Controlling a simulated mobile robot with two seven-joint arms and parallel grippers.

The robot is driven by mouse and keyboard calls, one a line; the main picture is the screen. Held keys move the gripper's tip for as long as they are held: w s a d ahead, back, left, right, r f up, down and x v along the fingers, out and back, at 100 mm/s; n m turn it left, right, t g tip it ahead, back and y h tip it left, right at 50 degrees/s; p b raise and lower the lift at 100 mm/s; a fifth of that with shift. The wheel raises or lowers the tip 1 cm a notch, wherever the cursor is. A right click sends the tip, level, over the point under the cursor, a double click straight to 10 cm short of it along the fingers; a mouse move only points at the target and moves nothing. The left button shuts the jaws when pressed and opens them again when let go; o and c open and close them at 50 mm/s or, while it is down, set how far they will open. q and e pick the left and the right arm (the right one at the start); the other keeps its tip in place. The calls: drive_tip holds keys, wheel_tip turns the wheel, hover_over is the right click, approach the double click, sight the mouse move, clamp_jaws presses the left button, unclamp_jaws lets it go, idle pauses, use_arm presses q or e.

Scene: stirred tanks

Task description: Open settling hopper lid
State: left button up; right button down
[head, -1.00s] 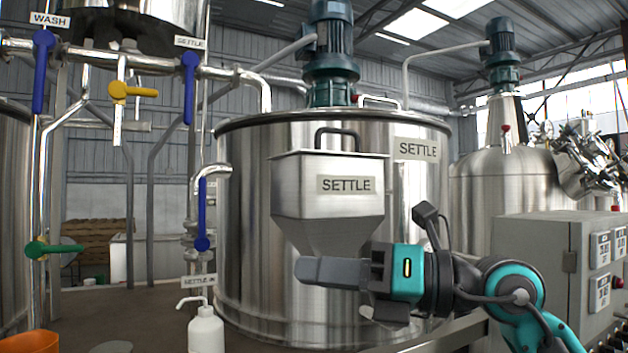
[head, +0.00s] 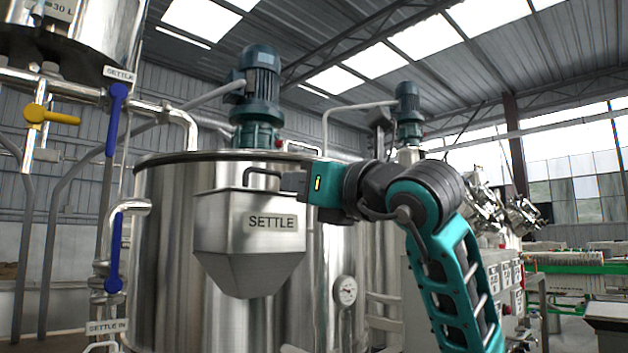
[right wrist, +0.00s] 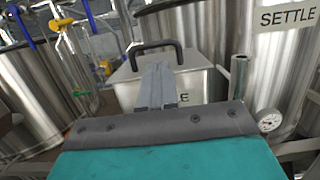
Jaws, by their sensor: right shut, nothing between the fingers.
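The settling hopper (head: 245,262) is a steel, funnel-shaped box marked SETTLE on the front of the large steel tank. Its lid lies flat and closed in the right wrist view (right wrist: 192,82). The dark lid handle (head: 258,168) stands up from it, and also shows in the right wrist view (right wrist: 152,44). My right gripper (head: 284,182) is shut and empty, its fingers level with the handle near its right end. In the right wrist view the fingers (right wrist: 157,80) point towards the handle; whether they touch it I cannot tell. My left gripper is out of view.
The SETTLE tank (head: 160,240) rises behind the hopper, with a motor (head: 257,95) on top. A round gauge (head: 346,291) sits low on the tank. Pipes with blue valve handles (head: 115,255) stand at the left. A grey cabinet (head: 415,285) is behind my right arm.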

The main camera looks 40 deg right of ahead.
drive_tip(key=shift+x, duration=2)
drive_tip(key=shift+p, duration=0.3)
